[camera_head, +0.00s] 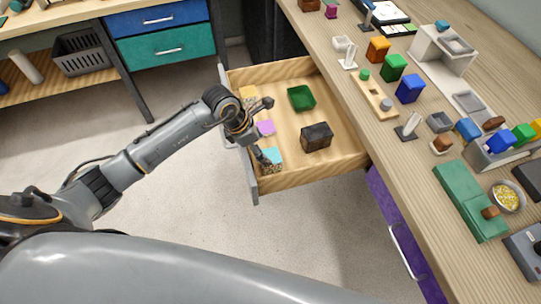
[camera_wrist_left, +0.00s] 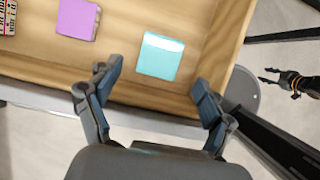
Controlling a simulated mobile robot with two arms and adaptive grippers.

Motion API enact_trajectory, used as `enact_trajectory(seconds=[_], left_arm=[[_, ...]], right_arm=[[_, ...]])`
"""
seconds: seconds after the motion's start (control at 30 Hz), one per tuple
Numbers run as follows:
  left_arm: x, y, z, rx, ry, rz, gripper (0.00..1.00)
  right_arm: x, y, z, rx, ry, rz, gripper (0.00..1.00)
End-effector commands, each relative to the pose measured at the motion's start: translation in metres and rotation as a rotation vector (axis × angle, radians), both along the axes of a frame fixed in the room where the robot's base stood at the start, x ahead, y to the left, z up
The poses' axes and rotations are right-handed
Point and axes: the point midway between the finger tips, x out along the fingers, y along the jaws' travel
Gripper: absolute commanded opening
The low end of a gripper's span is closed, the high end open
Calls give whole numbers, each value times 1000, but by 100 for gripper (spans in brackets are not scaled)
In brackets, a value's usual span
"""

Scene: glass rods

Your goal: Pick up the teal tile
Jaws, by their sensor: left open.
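The teal tile (camera_wrist_left: 160,56) is a flat square lying on the wooden floor of the open drawer (camera_head: 325,86), near its front wall. It also shows in the head view (camera_head: 272,154), partly beside my left finger. My left gripper (camera_wrist_left: 153,78) is open and empty. Its two fingers reach over the drawer's front edge, one on either side of the tile in the wrist picture, apart from it. My right gripper (camera_wrist_left: 283,80) shows small at the right of the left wrist view, its fingers apart and empty.
In the drawer lie a purple tile (camera_head: 265,127), a yellow tile (camera_head: 248,92), a green tray (camera_head: 301,97) and a dark block (camera_head: 316,137). The drawer's walls stand close around the tile. A cluttered wooden workbench (camera_head: 345,100) lies to the right.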

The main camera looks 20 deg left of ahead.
Motion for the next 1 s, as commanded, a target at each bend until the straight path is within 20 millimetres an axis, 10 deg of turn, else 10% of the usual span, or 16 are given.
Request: enact_trajectory(seconds=[0.6, 0.9, 1.0], left_arm=[[12, -17, -43, -1, 1, 0, 81], [12, -17, -43, -1, 2, -1, 22], [12, -17, -42, -1, 0, 0, 17]], right_arm=[[0, -5, 11, -6, 0, 0, 40], [1, -5, 11, -6, 0, -1, 40], [1, -5, 11, -6, 0, -1, 40]])
